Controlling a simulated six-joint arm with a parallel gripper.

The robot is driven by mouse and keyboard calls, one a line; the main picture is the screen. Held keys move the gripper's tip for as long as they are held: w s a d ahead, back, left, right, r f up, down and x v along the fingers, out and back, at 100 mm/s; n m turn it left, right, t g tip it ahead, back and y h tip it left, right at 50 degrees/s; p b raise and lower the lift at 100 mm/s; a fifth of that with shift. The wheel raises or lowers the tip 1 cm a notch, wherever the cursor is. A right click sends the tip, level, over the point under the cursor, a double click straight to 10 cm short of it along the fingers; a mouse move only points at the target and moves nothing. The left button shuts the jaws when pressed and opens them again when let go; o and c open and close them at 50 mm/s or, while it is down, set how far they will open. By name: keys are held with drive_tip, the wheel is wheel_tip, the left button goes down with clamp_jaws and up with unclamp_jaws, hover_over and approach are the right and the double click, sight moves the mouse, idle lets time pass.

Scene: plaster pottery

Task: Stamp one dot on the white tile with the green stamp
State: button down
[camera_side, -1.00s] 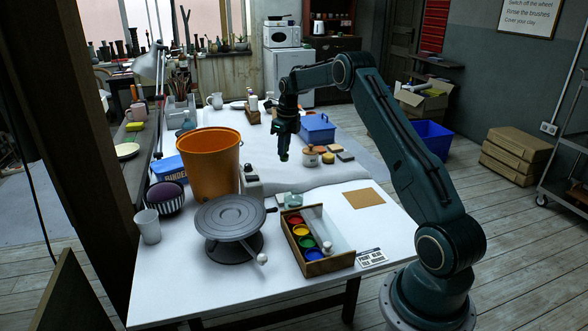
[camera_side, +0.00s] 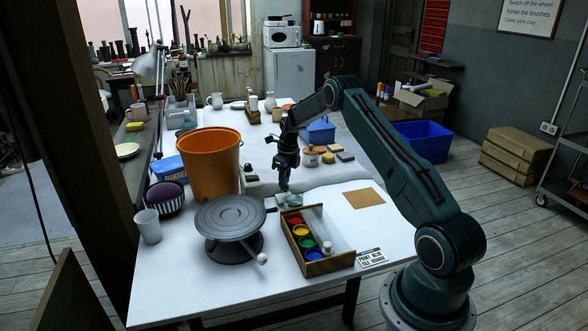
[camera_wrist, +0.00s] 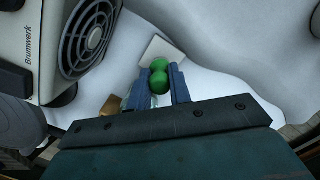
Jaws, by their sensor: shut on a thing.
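The green stamp (camera_wrist: 158,82) shows as two rounded green parts between my gripper's fingers (camera_wrist: 159,70) in the wrist view. My gripper (camera_side: 285,183) is shut on it and points down in the side view. The white tile (camera_wrist: 160,47) is a pale square just beyond the stamp in the wrist view, partly covered by it. In the side view, the tile (camera_side: 281,200) lies on the bench under my gripper. I cannot tell whether the stamp touches it, and I see no clear dot on it.
A pale green glass (camera_side: 292,201) stands close beside the gripper. The grey Brumwerk unit (camera_wrist: 62,45) is close on the left in the wrist view. A wooden box (camera_side: 318,266) of coloured paints stands nearer, beside a grey turntable (camera_side: 230,217). A brown board (camera_side: 364,198) lies at right.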

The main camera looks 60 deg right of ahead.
drive_tip(key=shift+f, duration=0.25)
drive_tip(key=shift+f, duration=0.75)
drive_tip(key=shift+f, duration=0.45)
idle(1.4)
drive_tip(key=shift+r, duration=2.3)
